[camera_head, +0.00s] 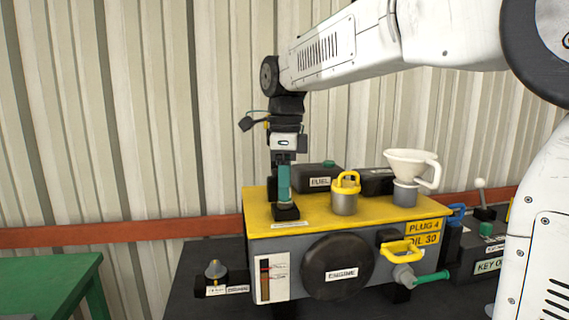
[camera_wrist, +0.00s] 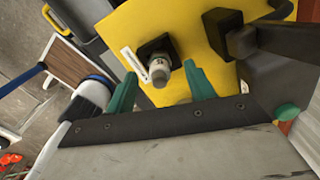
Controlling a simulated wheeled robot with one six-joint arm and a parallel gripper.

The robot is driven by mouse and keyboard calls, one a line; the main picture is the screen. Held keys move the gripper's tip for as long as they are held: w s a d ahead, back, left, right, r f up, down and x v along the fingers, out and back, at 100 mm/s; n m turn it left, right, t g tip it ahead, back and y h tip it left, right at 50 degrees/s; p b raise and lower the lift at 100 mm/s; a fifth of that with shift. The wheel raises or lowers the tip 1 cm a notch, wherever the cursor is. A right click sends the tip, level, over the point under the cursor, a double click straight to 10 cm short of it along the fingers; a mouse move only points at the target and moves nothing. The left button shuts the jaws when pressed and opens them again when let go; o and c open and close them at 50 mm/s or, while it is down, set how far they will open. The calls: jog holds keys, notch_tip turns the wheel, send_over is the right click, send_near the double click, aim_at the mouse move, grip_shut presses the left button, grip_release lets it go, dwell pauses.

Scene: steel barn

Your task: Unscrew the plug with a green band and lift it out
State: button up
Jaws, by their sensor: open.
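The engine block's yellow top (camera_head: 315,217) is in the middle of the head view. A black square socket (camera_head: 286,213) sits at its left front, right below my gripper (camera_head: 284,196). In the wrist view a pale grey plug (camera_wrist: 159,72) stands in the black socket (camera_wrist: 153,50). My gripper's green fingers (camera_wrist: 159,80) are open, one on each side of the plug, with gaps showing. I cannot make out a green band on this plug. In the head view the fingers hide the plug.
A yellow-handled grey cap (camera_head: 345,195) and a white funnel (camera_head: 408,168) stand to the right on the top. A yellow handle (camera_head: 402,250) and a green-handled lever (camera_head: 432,277) stick out in front. A green table (camera_head: 50,280) is at left.

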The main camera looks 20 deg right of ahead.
aim_at(282, 205)
jog(key=shift+f, duration=1.2)
jog(key=c, duration=1)
jog(key=n, duration=0.4)
jog(key=shift+c, duration=0.2)
jog(key=n, duration=0.5)
jog(key=shift+n, duration=0.3)
jog(key=n, duration=0.9)
jog(key=o, duration=1.1)
jog(key=shift+c, duration=0.2)
